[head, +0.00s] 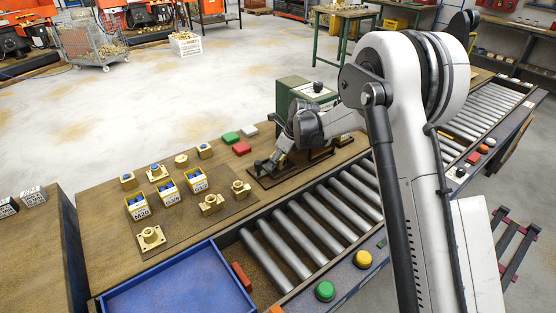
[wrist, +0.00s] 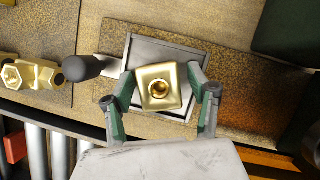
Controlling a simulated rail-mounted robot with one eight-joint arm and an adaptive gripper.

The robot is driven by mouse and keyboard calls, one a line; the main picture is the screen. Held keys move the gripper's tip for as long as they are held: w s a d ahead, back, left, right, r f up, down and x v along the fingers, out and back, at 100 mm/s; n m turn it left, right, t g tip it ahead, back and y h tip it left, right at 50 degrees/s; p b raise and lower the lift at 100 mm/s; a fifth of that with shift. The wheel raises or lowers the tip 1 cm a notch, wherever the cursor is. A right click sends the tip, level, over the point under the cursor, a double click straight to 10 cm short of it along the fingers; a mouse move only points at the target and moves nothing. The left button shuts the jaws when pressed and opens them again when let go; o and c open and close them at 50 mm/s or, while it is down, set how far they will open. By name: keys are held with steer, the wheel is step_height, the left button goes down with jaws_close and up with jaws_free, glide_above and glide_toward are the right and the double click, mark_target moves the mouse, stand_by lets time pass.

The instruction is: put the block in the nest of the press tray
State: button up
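The block (wrist: 161,89) is a brass square piece with a round hole in its upper face. My gripper (wrist: 161,77) has its two green-padded fingers on opposite sides of it and looks shut on it. The block is squared to my fingers and turned slightly against the grey press tray (wrist: 188,51), which shows behind it in the wrist view. The block hides the middle of the tray, so its nest and the height between them cannot be judged. In the head view my arm largely hides the gripper, block and tray beside the green press (head: 290,97).
A black-knobbed handle (wrist: 82,68) lies left of the tray. Brass parts and blue-and-yellow bins (head: 167,191) stand on the mat at left. The roller conveyor (head: 300,227) and blue tray (head: 180,282) are in front.

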steer(key=shift+r, duration=0.1)
steer(key=s+d+r+n+t, duration=0.1)
steer(key=s+d+r+n, duration=0.3)
steer(key=r, duration=0.6)
steer(key=s+d+r+n, duration=0.1)
steer(key=s+d+r, duration=0.45)
steer(key=r, duration=0.45)
steer(key=s+d+r+n+t+h, duration=0.1)
steer(key=s+d+r+n, duration=0.2)
steer(key=s, duration=0.3)
steer(key=s+d+r+n+t+h, duration=0.1)
steer(key=s+d+r+n, duration=0.15)
steer(key=s, duration=0.35)
steer(key=s+d+f+n, duration=0.1)
steer(key=s+d+n, duration=0.1)
steer(key=s+n, duration=0.2)
steer(key=s+d+f+n+t+h, duration=0.1)
steer(key=s+d+n, duration=0.2)
steer(key=s, duration=0.8)
steer(key=s+d+f+n+t+h, duration=0.1)
steer(key=s+d+n, duration=0.2)
steer(key=s+n, duration=0.3)
steer(key=shift+s, duration=0.65)
steer(key=shift+d, duration=0.1)
steer(key=shift+c, duration=0.2)
